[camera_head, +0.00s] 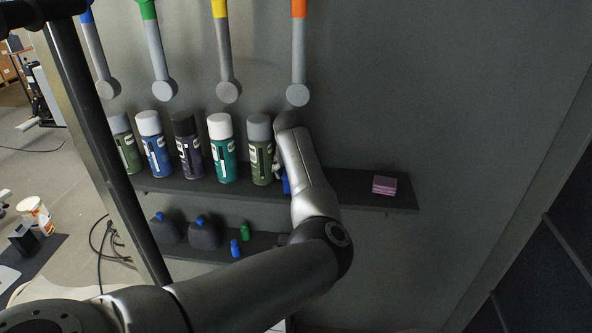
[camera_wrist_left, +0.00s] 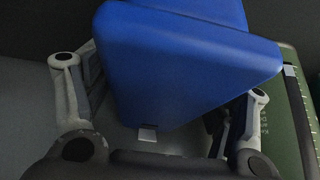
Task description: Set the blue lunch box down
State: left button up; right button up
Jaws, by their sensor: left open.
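The blue lunch box (camera_wrist_left: 185,65) fills the middle of the left wrist view, its wide smooth face close to the camera. In the head view only a small blue part (camera_head: 286,184) shows beside my arm, at the upper shelf (camera_head: 350,192). My left gripper (camera_head: 278,166) is open, with one finger on each side of the box in the wrist view. I cannot tell whether the fingers touch it. The box's underside and its contact with the shelf are hidden. My right gripper is not in view.
Several spray cans stand in a row left of the box; the nearest is green with a grey cap (camera_head: 260,150). Pink sponges (camera_head: 384,185) lie at the shelf's right. Brushes with coloured handles (camera_head: 298,60) hang above. Dark bottles (camera_head: 205,233) stand on the lower shelf.

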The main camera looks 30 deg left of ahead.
pick_arm(q)
jog(key=shift+r, duration=0.15)
jog(key=c, duration=1.6)
jog(key=shift+r+p, duration=0.15)
jog(key=shift+p, duration=0.2)
jog(key=shift+r+p, duration=0.2)
jog(key=shift+p, duration=0.2)
